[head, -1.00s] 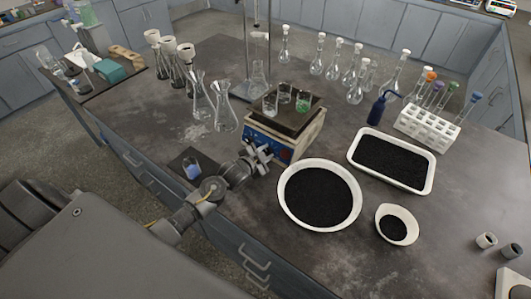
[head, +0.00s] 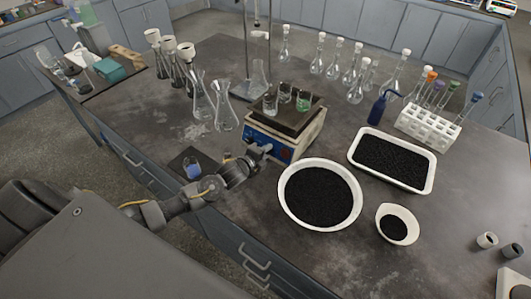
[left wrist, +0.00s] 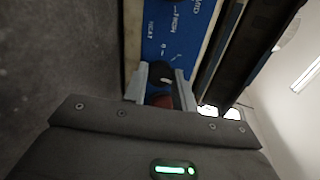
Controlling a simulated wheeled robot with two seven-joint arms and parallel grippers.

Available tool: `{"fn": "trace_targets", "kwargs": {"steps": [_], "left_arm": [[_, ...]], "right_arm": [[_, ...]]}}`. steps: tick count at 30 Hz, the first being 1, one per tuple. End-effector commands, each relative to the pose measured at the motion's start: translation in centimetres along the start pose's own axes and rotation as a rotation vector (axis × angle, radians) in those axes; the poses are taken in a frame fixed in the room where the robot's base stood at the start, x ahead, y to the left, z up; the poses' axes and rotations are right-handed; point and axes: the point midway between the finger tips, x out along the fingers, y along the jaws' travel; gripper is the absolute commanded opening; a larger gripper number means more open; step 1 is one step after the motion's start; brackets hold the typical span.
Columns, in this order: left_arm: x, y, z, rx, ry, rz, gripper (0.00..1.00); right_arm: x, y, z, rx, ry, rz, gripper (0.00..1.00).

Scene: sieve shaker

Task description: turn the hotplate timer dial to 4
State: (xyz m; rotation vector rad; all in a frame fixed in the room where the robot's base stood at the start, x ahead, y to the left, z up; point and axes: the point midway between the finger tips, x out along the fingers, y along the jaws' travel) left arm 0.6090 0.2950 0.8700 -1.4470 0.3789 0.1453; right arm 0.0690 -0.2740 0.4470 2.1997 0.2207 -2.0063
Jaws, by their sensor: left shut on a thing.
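The hotplate (head: 318,128) stands on the dark bench, with a blue front panel (head: 258,136) and a dark top plate carrying several small beakers. In the left wrist view the blue panel (left wrist: 180,30) shows white print, part of it reading HEAT. My left gripper (head: 264,149) is at the panel, also seen in the left wrist view (left wrist: 161,80). Its fingers are shut on a dark round dial (left wrist: 160,72) on the panel. The dial's pointer and number marks are mostly hidden, so its setting cannot be read.
A white round bowl of black grains (head: 285,205) stands close to the right of my left gripper. Glass flasks (head: 226,115) stand left of the hotplate. A white tray (head: 428,180) lies at the right.

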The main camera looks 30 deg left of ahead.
Motion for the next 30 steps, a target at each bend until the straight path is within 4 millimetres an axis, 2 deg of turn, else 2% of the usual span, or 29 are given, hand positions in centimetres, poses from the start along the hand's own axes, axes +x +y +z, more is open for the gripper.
{"fn": "trace_targets", "kwargs": {"steps": [30], "left_arm": [[0.02,0.05,0.11,0.960,0.034,-0.003,0.04]], "right_arm": [[0.81,-0.01,0.07,0.000,0.000,0.000,0.36]]}}
